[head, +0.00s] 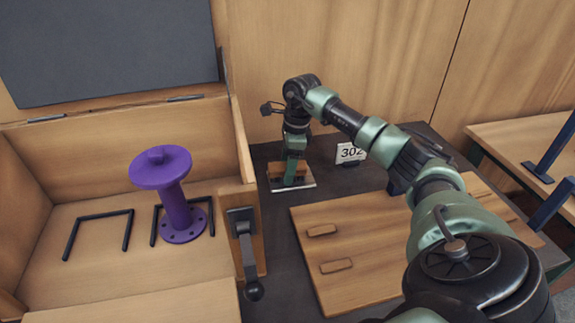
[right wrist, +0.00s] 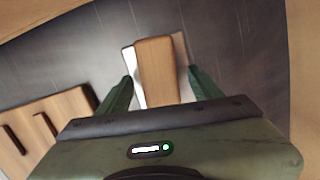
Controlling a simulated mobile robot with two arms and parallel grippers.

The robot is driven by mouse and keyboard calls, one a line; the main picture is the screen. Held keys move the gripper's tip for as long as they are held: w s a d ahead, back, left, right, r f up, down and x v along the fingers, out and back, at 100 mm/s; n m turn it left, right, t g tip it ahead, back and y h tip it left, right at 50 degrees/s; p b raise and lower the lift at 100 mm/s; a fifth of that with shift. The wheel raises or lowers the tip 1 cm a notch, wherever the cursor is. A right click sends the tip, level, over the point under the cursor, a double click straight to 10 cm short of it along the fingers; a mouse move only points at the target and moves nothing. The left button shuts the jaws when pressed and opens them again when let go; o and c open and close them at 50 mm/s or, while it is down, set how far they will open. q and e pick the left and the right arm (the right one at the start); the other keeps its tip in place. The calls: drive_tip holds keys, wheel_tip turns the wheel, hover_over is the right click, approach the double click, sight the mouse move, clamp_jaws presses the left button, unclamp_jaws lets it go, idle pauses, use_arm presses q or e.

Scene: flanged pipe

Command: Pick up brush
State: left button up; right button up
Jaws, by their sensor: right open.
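The brush (right wrist: 157,66), a wooden block as seen from above, lies on a white plate (right wrist: 128,58) in the right wrist view. In the head view the brush (head: 274,170) is partly hidden by my right gripper (head: 291,176), at the back of the dark worktop. My right gripper (right wrist: 160,76) is open, pointing down, with one green finger on each side of the brush. I cannot tell whether the fingers touch it. My left gripper is not in view.
A purple flanged pipe (head: 177,208) stands in an open wooden box (head: 100,275) on the left, near black brackets. A wooden board with grips (head: 375,250) lies in front of my right gripper.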

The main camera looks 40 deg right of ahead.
clamp_jaws()
drive_tip(key=shift+r, duration=0.1)
wheel_tip(320, 180, up, 20)
idle(0.6)
